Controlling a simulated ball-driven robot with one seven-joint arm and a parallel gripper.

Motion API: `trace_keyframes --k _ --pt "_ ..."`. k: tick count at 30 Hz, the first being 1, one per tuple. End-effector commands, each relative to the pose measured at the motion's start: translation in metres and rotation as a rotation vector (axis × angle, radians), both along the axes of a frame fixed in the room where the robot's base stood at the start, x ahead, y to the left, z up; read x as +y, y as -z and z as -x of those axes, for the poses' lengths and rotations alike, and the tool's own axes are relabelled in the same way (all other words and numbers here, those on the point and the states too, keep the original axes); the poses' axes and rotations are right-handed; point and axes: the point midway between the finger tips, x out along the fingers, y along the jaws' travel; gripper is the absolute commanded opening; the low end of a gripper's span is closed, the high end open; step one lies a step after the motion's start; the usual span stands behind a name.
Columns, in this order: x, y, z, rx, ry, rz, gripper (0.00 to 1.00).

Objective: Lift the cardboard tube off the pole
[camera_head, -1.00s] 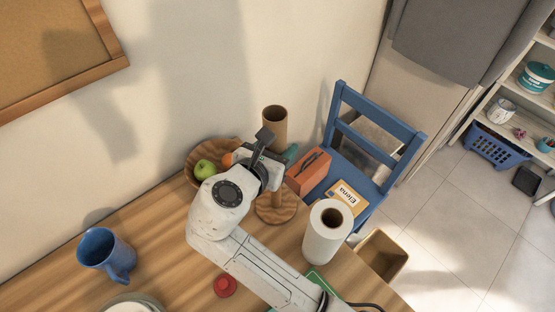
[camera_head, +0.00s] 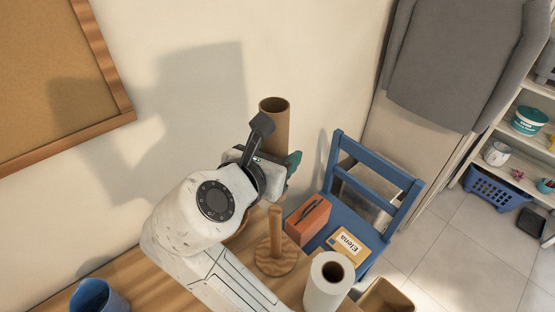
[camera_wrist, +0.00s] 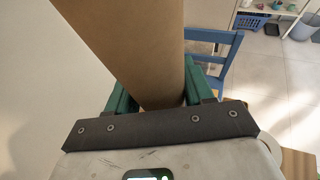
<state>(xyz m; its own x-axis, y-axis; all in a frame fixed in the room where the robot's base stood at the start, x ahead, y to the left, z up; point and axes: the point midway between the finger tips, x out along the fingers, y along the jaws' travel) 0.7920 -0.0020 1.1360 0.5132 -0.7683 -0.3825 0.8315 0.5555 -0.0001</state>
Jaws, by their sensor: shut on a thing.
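The brown cardboard tube (camera_head: 275,122) is upright or nearly so, high above the counter in the head view. My gripper (camera_head: 284,166) is shut on it, with one teal finger visible there. In the wrist view the tube (camera_wrist: 140,45) fills the space between the two teal fingers of my gripper (camera_wrist: 158,88). The wooden pole (camera_head: 275,230) stands bare on its round base (camera_head: 288,262), below my gripper. The pole's top shows, apart from the tube. The tube's lower end is hidden by my gripper in the head view.
A paper towel roll (camera_head: 318,290) stands right of the pole. A blue mug (camera_head: 97,298) is at lower left. The wall (camera_head: 200,60) behind the tube is bare.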

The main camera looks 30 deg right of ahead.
Motion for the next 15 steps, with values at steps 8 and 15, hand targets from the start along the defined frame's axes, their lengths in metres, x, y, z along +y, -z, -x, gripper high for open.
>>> trace_keyframes --k 8,15 --pt "0.0 0.017 0.0 0.003 0.0 0.001 0.24" --pt "0.0 0.031 0.0 0.002 -0.001 0.001 0.24"
